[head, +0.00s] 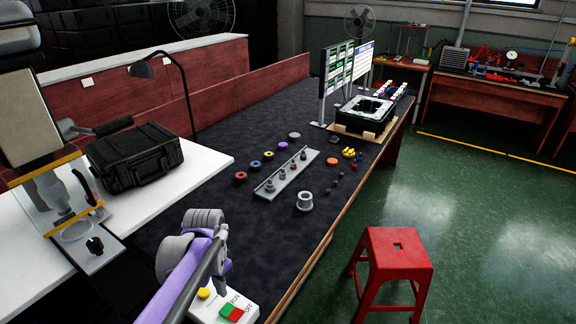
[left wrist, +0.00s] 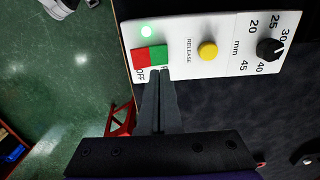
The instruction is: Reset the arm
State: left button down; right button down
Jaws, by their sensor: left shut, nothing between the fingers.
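My left gripper (left wrist: 160,76) is shut and empty in the left wrist view. Its tips are at the lower edge of the green RUN button (left wrist: 158,54); I cannot tell whether they touch it. The red OFF button (left wrist: 140,58) is beside it, and a small green light (left wrist: 147,32) glows near them. The yellow RELEASE button (left wrist: 208,51) and a black dial (left wrist: 268,48) are on the same white panel (left wrist: 180,28). In the head view my purple and grey left arm reaches over the control box (head: 250,310). My right gripper is not in view.
The dark table holds a grey rail with small parts (head: 287,173), a grey flanged ring (head: 305,201) and several coloured rings. A black case (head: 135,155) and a desk lamp (head: 142,69) stand at left. A red stool (head: 399,250) is on the green floor at right.

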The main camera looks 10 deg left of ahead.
pick_arm(q)
jog(key=s+d+r+n+t+p, duration=0.1)
jog(key=s+d+n+t, duration=0.1)
jog(key=s, duration=0.5)
jog(key=s+d+n+t+p, duration=0.2)
jog(key=s+d+t, duration=0.1)
jog(key=s, duration=0.5)
jog(key=shift+s+d+r, duration=0.25)
jog(key=shift+d+r, duration=0.1)
jog(key=shift+d, duration=0.55)
